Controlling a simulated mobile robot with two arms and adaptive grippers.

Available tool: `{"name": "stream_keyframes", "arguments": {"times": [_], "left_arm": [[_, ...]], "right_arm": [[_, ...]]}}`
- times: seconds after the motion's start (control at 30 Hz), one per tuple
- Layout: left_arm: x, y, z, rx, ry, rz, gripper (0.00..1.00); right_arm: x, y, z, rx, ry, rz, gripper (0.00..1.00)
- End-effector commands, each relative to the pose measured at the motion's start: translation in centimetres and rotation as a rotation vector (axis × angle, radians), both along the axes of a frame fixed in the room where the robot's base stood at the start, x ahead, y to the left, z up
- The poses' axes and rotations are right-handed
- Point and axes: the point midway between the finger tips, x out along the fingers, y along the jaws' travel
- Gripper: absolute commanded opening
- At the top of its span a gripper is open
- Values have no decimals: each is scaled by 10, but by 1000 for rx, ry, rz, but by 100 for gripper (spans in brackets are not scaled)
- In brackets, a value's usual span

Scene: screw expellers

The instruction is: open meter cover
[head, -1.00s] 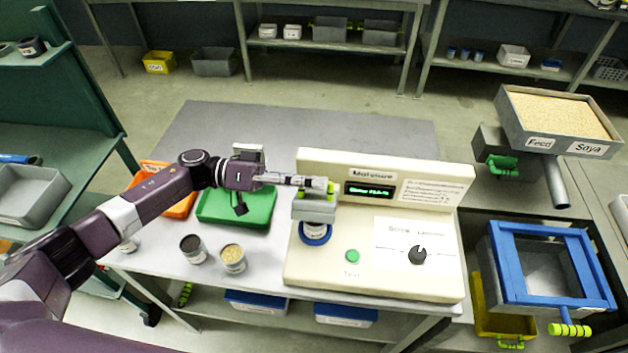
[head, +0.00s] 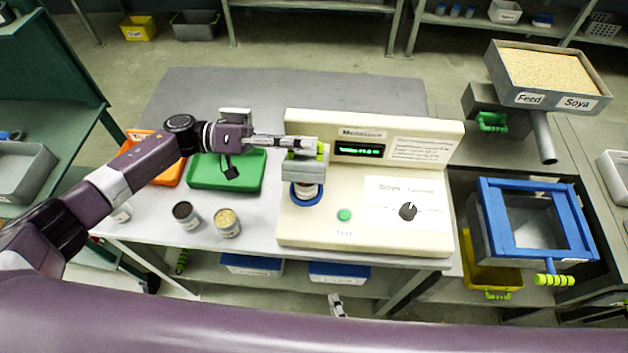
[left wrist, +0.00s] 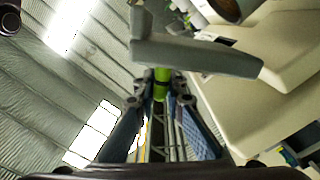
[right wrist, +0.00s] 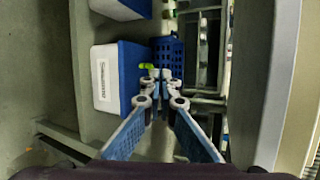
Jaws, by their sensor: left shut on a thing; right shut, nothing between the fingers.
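The moisture meter (head: 370,185) is a cream console on the grey table, with a lit green display, a green test button and a black knob. Its grey cover (head: 302,168) sits at the left side, above a sample cup (head: 306,192) in a blue ring. My left gripper (head: 320,150) is shut on the cover's green handle (left wrist: 161,84), which shows between the fingers in the left wrist view. The grey cover (left wrist: 200,58) is just beyond it. My right gripper (head: 337,304) is shut and empty, low in front of the table; it also shows in the right wrist view (right wrist: 157,78).
A green tray (head: 226,172) and an orange tray (head: 168,172) lie left of the meter. Two sample cans (head: 228,223) stand near the table's front edge. Blue-lidded boxes (right wrist: 120,78) sit on the shelf below, close to my right gripper.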

Motion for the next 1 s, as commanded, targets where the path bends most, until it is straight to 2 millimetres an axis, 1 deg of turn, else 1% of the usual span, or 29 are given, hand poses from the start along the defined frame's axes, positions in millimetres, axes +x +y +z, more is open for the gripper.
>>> {"name": "stream_keyframes", "arguments": {"times": [0.03,0.07,0.1,0.17,0.2,0.3,0.37,0.4,0.5,0.6,0.7,0.87,1.0], "left_arm": [[0,1,-3,6,4,2,0],[0,1,-3,6,4,2,0],[0,1,-3,6,4,2,0],[0,1,-3,6,4,2,0],[0,1,-3,6,4,2,0],[0,1,-3,6,4,2,0],[0,1,-3,6,4,2,0],[0,1,-3,6,4,2,0],[0,1,-3,6,4,2,0],[0,1,-3,6,4,1,0],[0,1,-3,6,4,2,0],[0,1,-3,6,4,3,0],[0,1,-3,6,4,3,0]], "right_arm": [[6,9,22,116,-27,-54,0],[10,13,36,190,-43,-89,0],[15,19,54,290,-62,-131,0],[20,25,81,444,-91,-191,0],[22,28,98,548,-105,-229,0],[24,35,138,806,-135,-315,0],[26,39,160,953,-150,-359,0],[29,44,176,1045,-160,-384,0],[40,59,211,1237,-189,-425,0],[50,67,236,1362,-210,-443,0],[55,71,251,1434,-225,-452,0],[66,72,260,1472,-234,-453,0],[88,72,264,1472,-235,-452,0]]}}
